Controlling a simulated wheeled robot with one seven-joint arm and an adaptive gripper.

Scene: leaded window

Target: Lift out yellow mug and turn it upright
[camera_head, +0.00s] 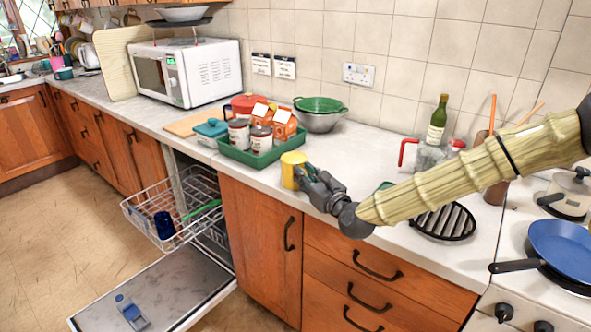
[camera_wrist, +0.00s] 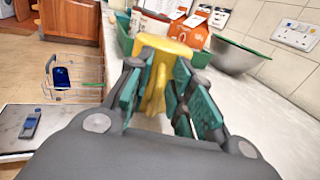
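The yellow mug (camera_head: 292,169) stands on the white worktop near its front edge, beside the green tray. Its top looks paler, but it is too small to tell rim from base. My gripper (camera_head: 310,179) is right at the mug's right side, low over the worktop. In the wrist view the mug (camera_wrist: 168,52) is straight ahead, with its handle pointing back between my gripper's green-padded fingers (camera_wrist: 164,80). The fingers stand apart on either side of the handle, with a gap showing on the right. Any contact at the fingertips is hard to see.
The green tray (camera_head: 232,155) with tins and cartons is just behind the mug. A metal bowl with a green colander (camera_head: 319,112) stands further back. The dishwasher's wire rack (camera_head: 150,200) is pulled out at left, holding a blue mug (camera_head: 164,225); its door (camera_head: 180,285) is down.

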